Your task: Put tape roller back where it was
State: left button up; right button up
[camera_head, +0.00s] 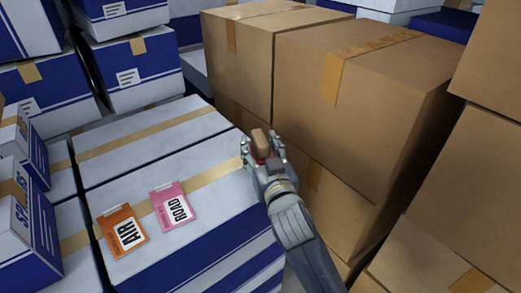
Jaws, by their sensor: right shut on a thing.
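My right gripper (262,148) is shut on a small brown thing, which I take for the tape roller (259,138). A bit of red shows just below it, between the fingers. The fingers hide much of it. The gripper is over the right edge of a white and blue box (120,177), next to the cardboard boxes. I cannot tell whether the held thing touches the box top. My left gripper is not in view.
An orange AIR tag (122,231) and a pink ROAD tag (172,205) lie on the white and blue box. Large cardboard boxes (385,115) stand close on the right. More blue and white boxes (128,68) are stacked at the back left. The box top behind the tags is clear.

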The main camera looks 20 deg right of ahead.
aim_at(264, 157)
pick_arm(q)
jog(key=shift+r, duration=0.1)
pick_arm(e)
jog(key=shift+s+r, duration=0.15)
jog(key=shift+r, duration=0.05)
jog(key=shift+f, duration=0.15)
jog(key=o, duration=1.2)
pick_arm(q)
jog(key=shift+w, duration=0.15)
pick_arm(e)
jog(key=s, duration=0.4)
jog(key=shift+a+p, duration=0.15)
jog(key=shift+p, duration=0.15)
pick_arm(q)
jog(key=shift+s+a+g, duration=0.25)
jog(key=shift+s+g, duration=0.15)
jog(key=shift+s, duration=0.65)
pick_arm(e)
jog(key=s, duration=0.8)
jog(key=shift+a, duration=0.2)
